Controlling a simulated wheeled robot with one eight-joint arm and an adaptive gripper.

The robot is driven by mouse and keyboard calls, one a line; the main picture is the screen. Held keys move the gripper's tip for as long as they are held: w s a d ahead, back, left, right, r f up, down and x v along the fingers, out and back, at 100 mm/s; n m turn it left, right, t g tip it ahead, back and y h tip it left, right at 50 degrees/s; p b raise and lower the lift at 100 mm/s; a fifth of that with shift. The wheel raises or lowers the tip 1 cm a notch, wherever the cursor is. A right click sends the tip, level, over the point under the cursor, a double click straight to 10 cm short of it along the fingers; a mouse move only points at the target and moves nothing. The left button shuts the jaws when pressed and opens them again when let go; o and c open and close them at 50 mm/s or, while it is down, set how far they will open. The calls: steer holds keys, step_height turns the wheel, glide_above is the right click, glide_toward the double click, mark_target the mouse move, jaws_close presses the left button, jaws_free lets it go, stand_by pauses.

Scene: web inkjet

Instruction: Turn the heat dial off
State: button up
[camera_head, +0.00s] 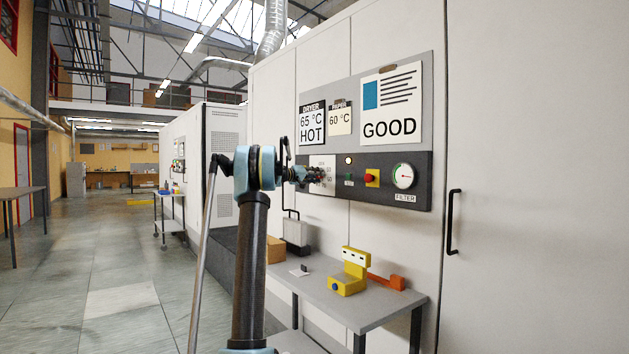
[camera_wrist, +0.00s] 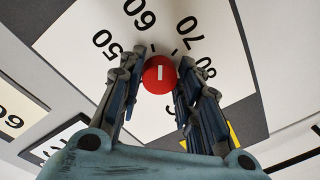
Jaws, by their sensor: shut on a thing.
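The heat dial is a round red knob (camera_wrist: 159,74) with a short white mark, in the wrist view. It sits on a white scale plate (camera_wrist: 75,45) printed with 50, 60, 70 and 80. The white mark runs nearly upright in that picture. My gripper (camera_head: 318,174) reaches the plate on the dark control panel (camera_head: 345,200) in the head view. Its fingers are on both sides of the red dial and shut on it. In the head view the gripper covers most of the dial, and part of the scale is hidden.
Right of the plate are a lit lamp (camera_head: 349,160), a red button on a yellow base (camera_head: 371,177) and a round gauge (camera_head: 403,176). Signs above read 65 °C HOT, 60 °C and GOOD. A grey table (camera_head: 375,308) with a yellow device (camera_head: 350,273) stands below.

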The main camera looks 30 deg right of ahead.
steer(key=n, duration=0.8)
steer(key=n+g, duration=0.1)
steer(key=n, duration=0.6)
steer(key=w+n, duration=0.1)
steer(key=n, duration=0.7)
steer(key=shift+a+r+n+g, duration=0.2)
steer(key=shift+n+g, duration=0.1)
steer(key=shift+g, duration=0.1)
stand_by(0.4)
steer(key=o, duration=1)
steer(key=shift+o, duration=0.2)
steer(key=shift+s+d, duration=0.1)
steer(key=a, duration=1.2)
